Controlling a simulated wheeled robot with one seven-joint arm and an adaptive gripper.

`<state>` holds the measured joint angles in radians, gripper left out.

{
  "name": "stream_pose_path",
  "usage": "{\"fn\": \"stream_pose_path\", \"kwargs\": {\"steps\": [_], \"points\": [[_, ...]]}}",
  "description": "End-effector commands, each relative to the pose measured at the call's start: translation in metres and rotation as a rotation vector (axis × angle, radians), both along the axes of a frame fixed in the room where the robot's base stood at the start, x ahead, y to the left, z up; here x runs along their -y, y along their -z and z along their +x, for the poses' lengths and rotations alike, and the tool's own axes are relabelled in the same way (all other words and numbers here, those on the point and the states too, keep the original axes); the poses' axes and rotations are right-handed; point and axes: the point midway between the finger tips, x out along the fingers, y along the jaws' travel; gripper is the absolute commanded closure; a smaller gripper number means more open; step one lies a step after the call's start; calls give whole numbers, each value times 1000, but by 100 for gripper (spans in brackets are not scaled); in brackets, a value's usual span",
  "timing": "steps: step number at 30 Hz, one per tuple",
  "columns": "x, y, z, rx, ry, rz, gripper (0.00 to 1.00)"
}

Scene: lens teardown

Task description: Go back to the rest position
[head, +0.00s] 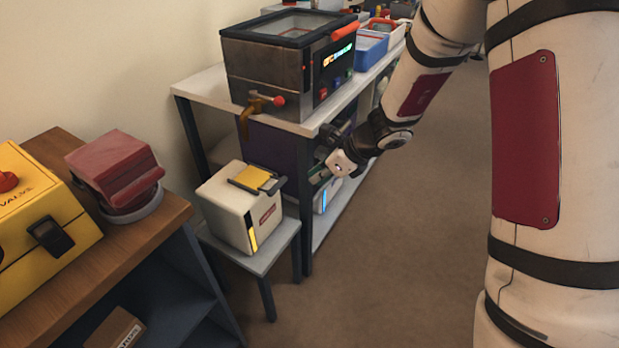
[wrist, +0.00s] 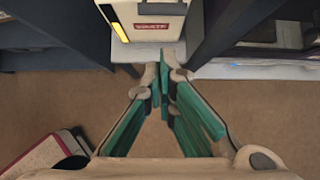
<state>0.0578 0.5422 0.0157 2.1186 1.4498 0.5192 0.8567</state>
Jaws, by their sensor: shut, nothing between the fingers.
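My gripper (wrist: 163,72) is shut and empty in the wrist view, its teal-padded fingers meeting near the top middle over the brown floor. In the head view my gripper (head: 316,182) is at the end of my arm, to the right of a white box and partly in front of the long bench. The white box (head: 235,218) has a yellow panel and dark handle on top and stands on a small grey stool (head: 262,258). Its lower front with a red label (wrist: 150,25) shows just beyond my fingertips in the wrist view. I cannot see any contact with it.
A metal tank (head: 275,82) with a tap stands on the white bench (head: 205,88), blue bins (head: 368,50) behind it. A wooden table (head: 178,205) at left holds a yellow case (head: 30,215) and a red block (head: 112,165). Carpet (head: 400,250) right of the stool is free.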

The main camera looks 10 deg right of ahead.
Motion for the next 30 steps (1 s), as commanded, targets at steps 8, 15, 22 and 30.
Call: {"fn": "stream_pose_path", "kwargs": {"steps": [8,15,22,30], "points": [[1,-12,-5,17,-28,-5,100],[-18,-85,-47,188,-370,-79,100],[-25,-152,-128,369,-820,-216,100],[-4,-191,-236,491,-1322,-417,100]]}}
